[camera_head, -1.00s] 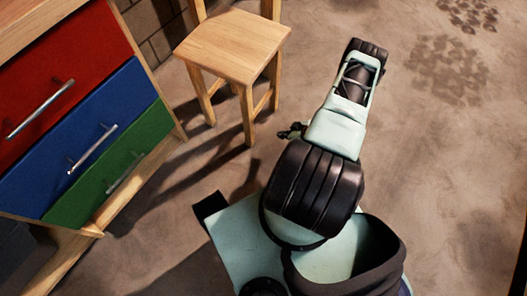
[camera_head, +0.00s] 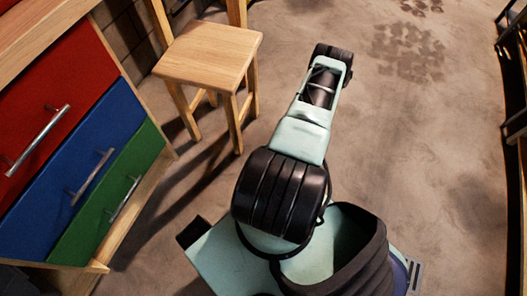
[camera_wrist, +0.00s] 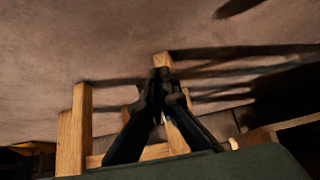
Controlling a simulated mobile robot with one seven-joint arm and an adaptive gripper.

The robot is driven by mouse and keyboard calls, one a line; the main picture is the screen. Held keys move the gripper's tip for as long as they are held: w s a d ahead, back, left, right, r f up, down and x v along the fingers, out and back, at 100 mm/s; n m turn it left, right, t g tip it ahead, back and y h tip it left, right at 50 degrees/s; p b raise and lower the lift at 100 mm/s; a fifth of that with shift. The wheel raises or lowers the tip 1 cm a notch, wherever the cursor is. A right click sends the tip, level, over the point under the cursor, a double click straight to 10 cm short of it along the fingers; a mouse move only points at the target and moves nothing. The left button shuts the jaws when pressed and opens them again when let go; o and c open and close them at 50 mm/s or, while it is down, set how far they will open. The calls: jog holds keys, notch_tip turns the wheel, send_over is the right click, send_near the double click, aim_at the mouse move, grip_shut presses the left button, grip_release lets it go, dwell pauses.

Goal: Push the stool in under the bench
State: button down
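The stool (camera_head: 211,52) is light wood with a square seat and back posts. In the head view it stands upright on the floor, beyond the far end of the drawer bench and apart from it. The bench (camera_head: 128,228) has a wooden frame with red, blue and green drawers along the left. My arm reaches forward to the right of the stool and hides my gripper in the head view. In the wrist view my gripper (camera_wrist: 160,76) has its dark fingertips together, with wooden legs of the stool (camera_wrist: 82,112) behind and beside them. I cannot tell whether they touch.
A brick wall (camera_head: 120,37) stands behind the bench and stool. Bar handles stick out from the drawers (camera_head: 90,178). A dark metal rack (camera_head: 515,130) stands at the right edge. The concrete floor (camera_head: 430,130) between is clear, with dark stains at the back.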

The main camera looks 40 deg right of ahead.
aim_at(240, 143)
jog(key=w+a, duration=0.1)
jog(key=w, duration=0.1)
jog(key=w+a, duration=0.1)
jog(key=w, duration=0.2)
jog(key=w+a, duration=0.1)
jog(key=w, duration=0.1)
jog(key=shift+w, duration=0.6)
jog(key=shift+w, duration=0.15)
jog(key=shift+w+a, duration=1.15)
jog(key=shift+w, duration=2)
jog(key=s+d, duration=0.3)
jog(key=s, duration=0.5)
